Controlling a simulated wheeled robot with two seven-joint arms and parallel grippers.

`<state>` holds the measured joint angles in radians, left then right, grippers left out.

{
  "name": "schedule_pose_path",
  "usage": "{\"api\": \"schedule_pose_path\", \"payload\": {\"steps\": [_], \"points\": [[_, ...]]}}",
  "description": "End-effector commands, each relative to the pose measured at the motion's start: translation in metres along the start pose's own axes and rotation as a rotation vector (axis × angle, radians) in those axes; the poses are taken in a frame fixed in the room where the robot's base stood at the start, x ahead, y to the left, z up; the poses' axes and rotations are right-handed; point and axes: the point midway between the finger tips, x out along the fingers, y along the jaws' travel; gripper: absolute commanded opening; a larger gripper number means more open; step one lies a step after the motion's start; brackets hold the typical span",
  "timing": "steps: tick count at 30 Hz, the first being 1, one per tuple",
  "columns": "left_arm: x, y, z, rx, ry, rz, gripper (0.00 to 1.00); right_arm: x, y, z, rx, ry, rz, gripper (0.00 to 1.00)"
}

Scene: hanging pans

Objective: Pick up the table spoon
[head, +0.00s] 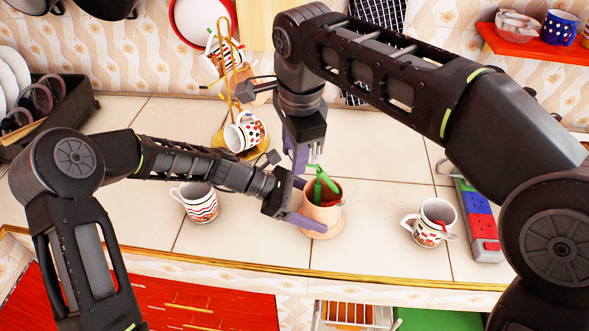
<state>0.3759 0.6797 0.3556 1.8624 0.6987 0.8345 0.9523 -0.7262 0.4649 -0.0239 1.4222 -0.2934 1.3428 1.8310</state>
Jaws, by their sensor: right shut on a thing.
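A terracotta pot (322,213) stands on the tiled counter and holds utensils with green handles (321,188). I cannot tell for sure which one is the table spoon, as the bowls are hidden inside the pot. My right gripper (306,166) points down just above the pot and is shut on a green utensil at its upper end. My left gripper (303,204) comes in from the left at the pot's side. Its purple fingers are apart, one crossing low in front of the pot; whether they touch it is unclear.
A striped mug (199,203) stands left of the pot, and another mug (432,222) to the right. A gold mug stand (229,95) with hanging mugs is behind. A power strip (478,222) lies at right, a dish rack (42,120) at far left. The counter's front edge is near.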

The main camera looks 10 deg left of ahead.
Motion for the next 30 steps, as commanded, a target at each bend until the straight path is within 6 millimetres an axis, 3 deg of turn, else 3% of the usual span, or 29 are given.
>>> {"api": "schedule_pose_path", "payload": {"steps": [5,21,22,30], "points": [[0.0004,-0.0006,-0.0003,-0.001,0.000,-0.001,0.34,-0.0130,-0.0020,0.0004,-0.001,0.000,0.000,0.00],[0.0004,-0.0006,-0.0003,-0.001,0.000,-0.002,0.34,-0.0129,-0.0018,0.0001,-0.001,0.000,0.000,0.00],[0.0004,-0.0006,-0.0003,-0.001,0.000,-0.002,0.78,-0.0129,-0.0018,0.0001,-0.001,0.000,0.000,0.00],[0.0002,-0.0003,-0.0001,0.000,0.000,-0.001,1.00,-0.0129,-0.0018,0.0001,-0.001,0.000,0.001,0.00]]}}
